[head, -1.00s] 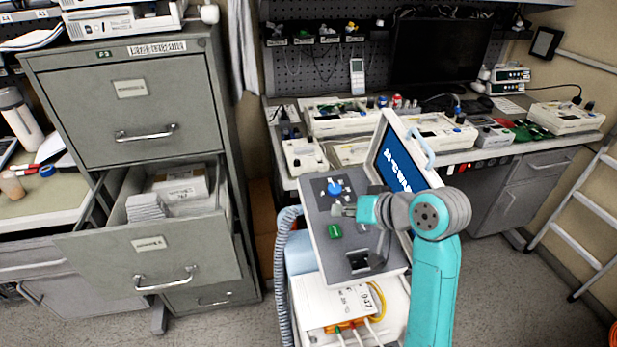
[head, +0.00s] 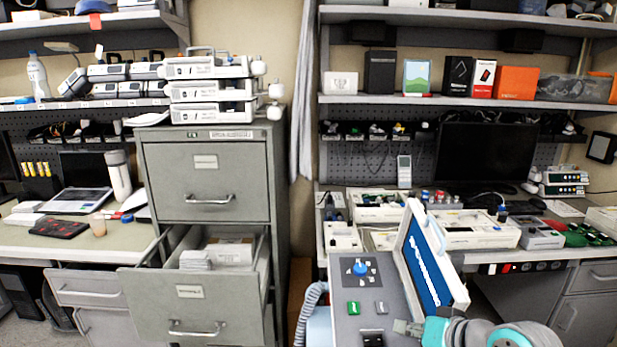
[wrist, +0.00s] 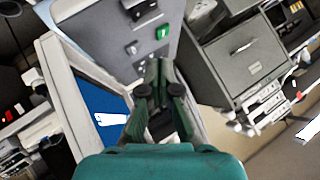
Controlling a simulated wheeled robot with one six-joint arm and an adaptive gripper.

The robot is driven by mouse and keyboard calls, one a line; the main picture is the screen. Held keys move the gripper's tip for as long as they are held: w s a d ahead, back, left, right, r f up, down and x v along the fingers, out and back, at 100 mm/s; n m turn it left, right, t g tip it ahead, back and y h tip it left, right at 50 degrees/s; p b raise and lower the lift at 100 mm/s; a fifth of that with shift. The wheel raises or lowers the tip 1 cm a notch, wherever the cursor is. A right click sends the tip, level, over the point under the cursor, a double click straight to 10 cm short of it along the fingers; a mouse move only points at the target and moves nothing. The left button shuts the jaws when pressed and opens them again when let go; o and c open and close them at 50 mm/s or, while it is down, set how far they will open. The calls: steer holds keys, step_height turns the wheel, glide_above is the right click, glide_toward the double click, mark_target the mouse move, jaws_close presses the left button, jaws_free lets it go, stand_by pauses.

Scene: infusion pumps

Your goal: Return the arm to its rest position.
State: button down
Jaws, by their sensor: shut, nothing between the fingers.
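My gripper (head: 408,328) is shut and empty, low in the head view, at the right side of a grey control panel (head: 338,285). My arm's teal and grey links fill the bottom right of the head view.
A tilted screen (head: 430,262) with blue display stands along the panel's right edge, close to my arm. A cabinet drawer (head: 190,292) hangs open at left. A workbench with several devices and a dark monitor (head: 490,155) lies behind.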

steer(key=s+f+m+t+h, duration=0.3)
steer(key=s+f+h, duration=0.1)
steer(key=s+f, duration=1.55)
steer(key=s+r+n+t, duration=0.1)
steer(key=s+r+n, duration=0.1)
steer(key=s, duration=1.1)
steer(key=s+r+n+t+h, duration=0.1)
steer(key=s+r+n, duration=0.1)
steer(key=s, duration=1.1)
steer(key=shift+h, duration=0.3)
stand_by(0.6)
